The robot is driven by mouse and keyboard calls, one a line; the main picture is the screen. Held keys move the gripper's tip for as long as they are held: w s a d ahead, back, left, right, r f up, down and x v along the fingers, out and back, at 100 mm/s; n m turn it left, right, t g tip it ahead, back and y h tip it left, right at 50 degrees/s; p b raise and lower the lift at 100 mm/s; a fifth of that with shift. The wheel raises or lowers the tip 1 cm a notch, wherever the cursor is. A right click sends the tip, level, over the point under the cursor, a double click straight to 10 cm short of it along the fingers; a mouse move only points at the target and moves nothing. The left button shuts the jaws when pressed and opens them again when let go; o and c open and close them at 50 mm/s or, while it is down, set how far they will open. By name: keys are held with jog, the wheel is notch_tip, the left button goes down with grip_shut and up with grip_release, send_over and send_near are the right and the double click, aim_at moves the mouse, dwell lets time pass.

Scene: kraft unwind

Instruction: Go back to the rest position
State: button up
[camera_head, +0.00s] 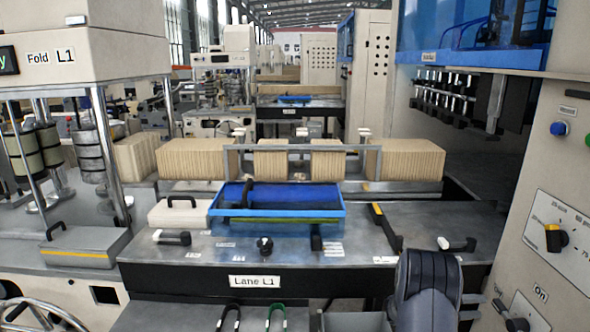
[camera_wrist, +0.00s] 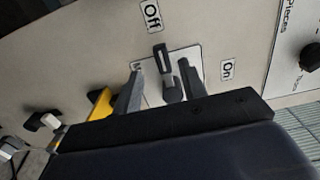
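In the wrist view my gripper (camera_wrist: 160,82) has its two grey fingers spread apart. A switch with a black-tipped lever (camera_wrist: 162,58) on a pale plate shows between and beyond the fingers. I cannot tell whether a finger touches it. Nothing is visibly held. The "Off" label (camera_wrist: 151,16) is above the switch and the "On" label (camera_wrist: 227,70) is to its right. In the head view my dark arm link rises at the bottom right, and my fingers are not visible there.
A control panel with a yellow-and-black knob (camera_head: 553,238) and a blue button (camera_head: 559,128) stands close on the right. The "Lane L1" table (camera_head: 215,259) lies ahead, bearing a blue tray (camera_head: 282,214) and several handles. Kraft stacks (camera_head: 405,160) stand behind it. A handwheel (camera_head: 40,318) is at lower left.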

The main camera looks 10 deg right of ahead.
aim_at(501, 302)
jog(key=p+x, duration=0.1)
jog(key=x, duration=0.5)
jog(key=shift+d+r+p, duration=0.15)
jog(key=shift+d+p, duration=0.2)
jog(key=shift+d, duration=0.05)
jog(key=shift+r+m, duration=0.45)
jog(key=shift+m, duration=0.45)
